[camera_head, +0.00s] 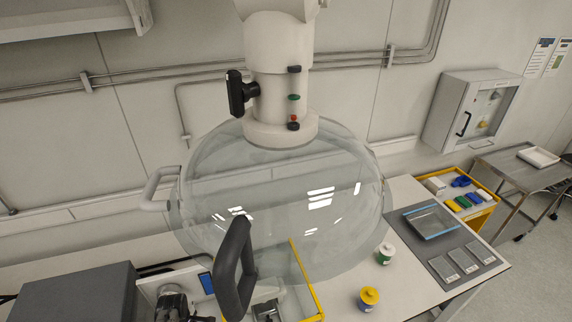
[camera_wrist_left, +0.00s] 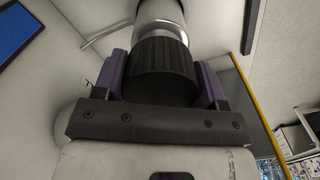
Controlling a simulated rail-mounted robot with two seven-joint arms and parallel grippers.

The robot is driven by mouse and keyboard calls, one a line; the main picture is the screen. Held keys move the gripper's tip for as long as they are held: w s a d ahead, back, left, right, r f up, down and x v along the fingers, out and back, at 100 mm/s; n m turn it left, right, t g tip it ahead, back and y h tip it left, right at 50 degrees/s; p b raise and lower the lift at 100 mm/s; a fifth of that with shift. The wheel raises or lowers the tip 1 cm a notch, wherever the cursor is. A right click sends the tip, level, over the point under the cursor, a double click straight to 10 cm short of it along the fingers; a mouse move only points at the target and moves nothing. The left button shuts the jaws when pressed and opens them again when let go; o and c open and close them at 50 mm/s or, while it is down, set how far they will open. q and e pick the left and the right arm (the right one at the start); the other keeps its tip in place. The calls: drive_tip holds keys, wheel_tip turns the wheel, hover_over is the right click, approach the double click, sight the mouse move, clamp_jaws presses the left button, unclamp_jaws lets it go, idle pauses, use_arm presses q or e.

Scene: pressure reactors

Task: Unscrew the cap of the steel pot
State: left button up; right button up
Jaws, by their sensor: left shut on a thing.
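In the left wrist view a black ribbed cap (camera_wrist_left: 160,72) sits between the two purple fingers of my left gripper (camera_wrist_left: 162,82). The fingers press on opposite sides of it. Beyond the cap is the shiny steel pot (camera_wrist_left: 160,14), of which only the neck and a part of the body show. The cap hides much of the pot. In the head view metal parts show at the bottom edge below the clear dome, but I cannot tell the pot and gripper apart there. My right gripper is in neither view.
A large clear dome (camera_head: 285,195) with a black handle (camera_head: 232,268) fills the middle. A yellow-edged frame (camera_head: 306,280) stands beneath. A blue screen (camera_head: 207,283) is at lower left.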

use_arm(q)
drive_tip(key=shift+r, duration=2.75)
